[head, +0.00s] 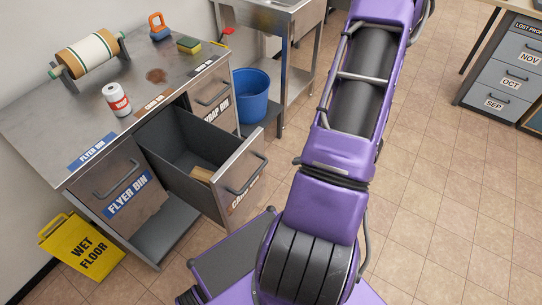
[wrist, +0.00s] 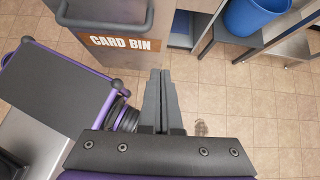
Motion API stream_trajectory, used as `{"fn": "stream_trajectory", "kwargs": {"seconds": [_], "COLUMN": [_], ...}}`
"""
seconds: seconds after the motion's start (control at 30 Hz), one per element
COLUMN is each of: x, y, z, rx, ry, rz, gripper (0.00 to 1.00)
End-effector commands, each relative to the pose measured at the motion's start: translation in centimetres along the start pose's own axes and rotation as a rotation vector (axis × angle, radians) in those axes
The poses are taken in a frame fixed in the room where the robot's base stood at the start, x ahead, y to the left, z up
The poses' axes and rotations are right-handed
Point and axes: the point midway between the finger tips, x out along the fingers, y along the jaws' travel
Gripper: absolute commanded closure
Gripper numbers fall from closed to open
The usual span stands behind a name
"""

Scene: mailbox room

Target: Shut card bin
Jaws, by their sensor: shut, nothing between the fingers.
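The card bin (head: 228,183) is a grey metal drawer pulled far out of the steel counter, in the head view. A tan block-like item (head: 202,173) lies inside it. Its front panel with a bar handle also shows at the top left of the wrist view, with the brown CARD BIN label (wrist: 121,42). My gripper (wrist: 161,75) is shut and empty in the wrist view. Its fingertips appear just right of and below the label, with floor tiles behind them; I cannot tell the exact gap to the panel. The gripper does not show in the head view.
The flyer bin (head: 115,185) is shut left of the card bin; the scrap bin (head: 212,95) is shut beyond it. A yellow wet floor sign (head: 80,246) stands at the lower left. A blue bucket (head: 252,92) sits beside the counter. Open tiled floor lies right of my arm.

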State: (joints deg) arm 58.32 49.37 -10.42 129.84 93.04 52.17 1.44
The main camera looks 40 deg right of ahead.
Motion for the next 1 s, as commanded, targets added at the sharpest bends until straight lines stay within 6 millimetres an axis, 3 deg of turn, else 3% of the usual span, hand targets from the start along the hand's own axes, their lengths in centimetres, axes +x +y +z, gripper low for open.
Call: {"fn": "stream_trajectory", "kwargs": {"seconds": [0.23,0.6,0.8,1.0], "x": [2.3,10.1,11.9,12.7], "y": [0.2,0.2,0.1,0.0], "z": [-0.1,0.0,2.2,3.0], "rx": [0.027,0.023,0.018,0.020], "ry": [-0.013,-0.012,-0.011,-0.012], "rz": [-0.002,-0.001,-0.003,-0.005], "gripper": [1.00,1.00,1.00,1.00]}}
